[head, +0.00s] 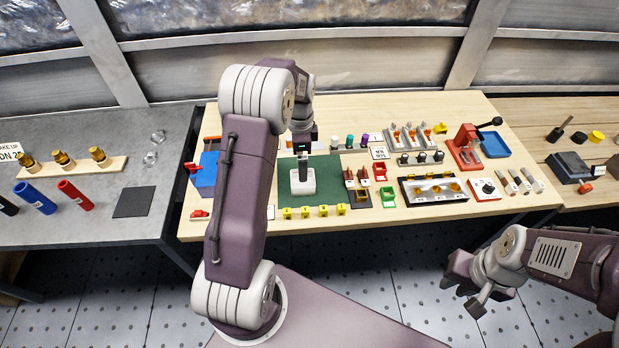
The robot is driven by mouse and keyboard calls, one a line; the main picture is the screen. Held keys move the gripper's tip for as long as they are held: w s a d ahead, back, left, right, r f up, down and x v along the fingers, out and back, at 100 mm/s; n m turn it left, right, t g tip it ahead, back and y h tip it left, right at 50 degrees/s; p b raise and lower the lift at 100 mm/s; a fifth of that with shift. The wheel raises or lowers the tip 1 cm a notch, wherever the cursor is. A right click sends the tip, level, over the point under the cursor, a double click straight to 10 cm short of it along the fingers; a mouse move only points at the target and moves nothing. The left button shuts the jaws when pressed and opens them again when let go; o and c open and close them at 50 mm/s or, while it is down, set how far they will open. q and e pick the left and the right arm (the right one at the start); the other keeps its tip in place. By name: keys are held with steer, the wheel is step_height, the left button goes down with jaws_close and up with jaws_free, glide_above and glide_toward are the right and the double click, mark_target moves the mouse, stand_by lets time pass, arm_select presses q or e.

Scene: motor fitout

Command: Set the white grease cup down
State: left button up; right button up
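My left arm reaches over the wooden bench, and its gripper (302,150) points down above the green mat (327,182). Its fingers are mostly hidden and I cannot tell whether they hold anything. Below it a pale grey-white block (302,183) with a dark upright part sits on the mat. A small white-topped cup (334,142), which looks like the white grease cup, stands at the mat's back edge, right of the gripper and apart from it. A green-topped cup (350,141) and a purple-topped cup (365,140) stand beside it. My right gripper (463,295) is open and empty, off the bench's front edge.
Yellow blocks (305,212) line the mat's front edge. Red (380,173) and green (388,196) trays and a dark fixture (433,189) lie to its right. A blue bin (204,174) stands left. A red press (467,145) stands far right. Bare mat shows right of the grey-white block.

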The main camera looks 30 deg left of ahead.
arm_select(q)
step_height(320, 180, down, 3)
steer(key=p, duration=0.1)
glide_above(303, 186)
step_height(303, 186, down, 6)
steer(key=shift+s+r, duration=0.1)
steer(key=shift+r, duration=0.1)
steer(key=shift+f, duration=0.25)
steer(key=c, duration=1.5)
